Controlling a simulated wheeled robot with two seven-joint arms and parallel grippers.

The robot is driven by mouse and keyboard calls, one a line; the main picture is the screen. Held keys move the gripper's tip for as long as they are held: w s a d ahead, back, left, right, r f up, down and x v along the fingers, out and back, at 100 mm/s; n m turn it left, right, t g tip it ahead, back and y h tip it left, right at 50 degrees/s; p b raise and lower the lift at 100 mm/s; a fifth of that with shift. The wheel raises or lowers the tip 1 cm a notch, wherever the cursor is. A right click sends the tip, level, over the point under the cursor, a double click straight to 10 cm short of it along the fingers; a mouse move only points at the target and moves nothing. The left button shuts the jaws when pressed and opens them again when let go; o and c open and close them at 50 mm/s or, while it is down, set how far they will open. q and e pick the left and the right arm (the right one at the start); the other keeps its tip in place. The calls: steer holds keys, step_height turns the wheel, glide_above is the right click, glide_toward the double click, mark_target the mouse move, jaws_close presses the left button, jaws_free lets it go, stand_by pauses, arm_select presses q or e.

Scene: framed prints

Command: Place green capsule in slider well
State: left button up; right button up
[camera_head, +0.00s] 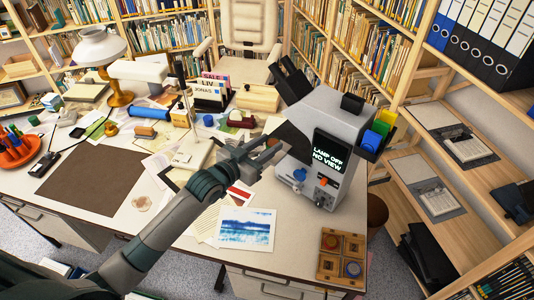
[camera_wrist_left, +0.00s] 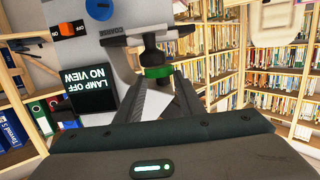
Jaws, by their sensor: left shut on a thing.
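My left gripper (camera_head: 264,156) reaches in from the left, just in front of the grey machine (camera_head: 334,123). In the left wrist view, the green capsule (camera_wrist_left: 157,72), a green band with dark parts above it, is between the fingers, which are shut on it. It is held off the desk near the machine's front. In the head view I cannot make out the capsule. I cannot clearly identify the slider well; the gripper and machine parts may hide it. My right gripper is not in view.
The machine's screen (camera_head: 329,157) reads "LAMP OFF NO VIEW", above a blue knob (camera_head: 299,174) and an orange switch (camera_head: 323,181). A wooden compartment tray (camera_head: 341,257) with round pieces sits at the desk's front right.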

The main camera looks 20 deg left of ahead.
arm_select(q)
step_height(320, 180, down, 3)
steer(key=shift+p, duration=0.4)
steer(key=shift+f, duration=0.4)
steer(key=shift+f, duration=0.15)
steer(key=o, duration=1)
steer(key=shift+o, duration=0.2)
